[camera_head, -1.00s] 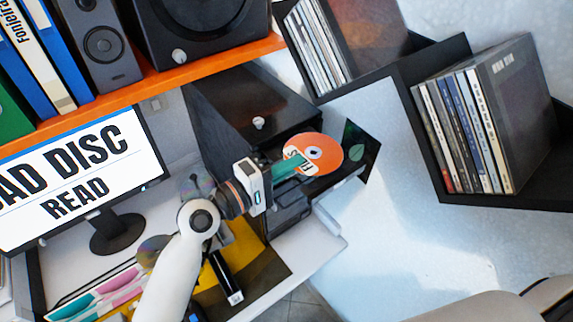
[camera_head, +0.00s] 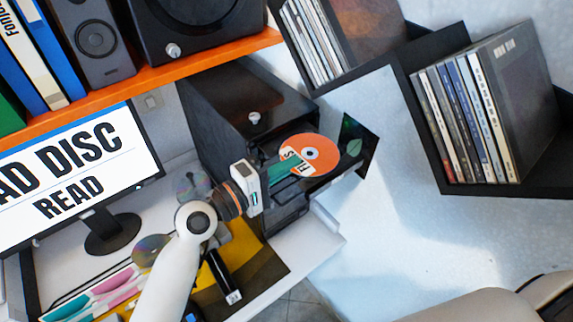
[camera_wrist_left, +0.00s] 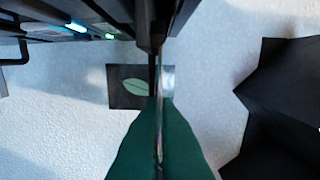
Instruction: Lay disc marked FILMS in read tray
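My left gripper (camera_head: 284,168) has green fingers and is shut on the orange FILMS disc (camera_head: 322,146) by its labelled edge. The disc's face shows in the head view, with the label partly hidden by the fingers. In the left wrist view the green fingers (camera_wrist_left: 160,140) are together, with the disc edge-on as a thin line between them. The disc appears in front of a black cabinet (camera_head: 240,100). A dark ledge (camera_head: 325,180) shows just below the disc; I cannot tell whether it is the read tray. My right gripper is not in view.
A monitor (camera_head: 75,175) reading "READ" stands at left. Loose discs (camera_head: 150,250) lie on the desk. Black shelves with disc cases (camera_head: 460,125) hang at right. A dark leaf picture (camera_head: 357,146) is behind the disc. An orange shelf (camera_head: 150,82) runs above.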

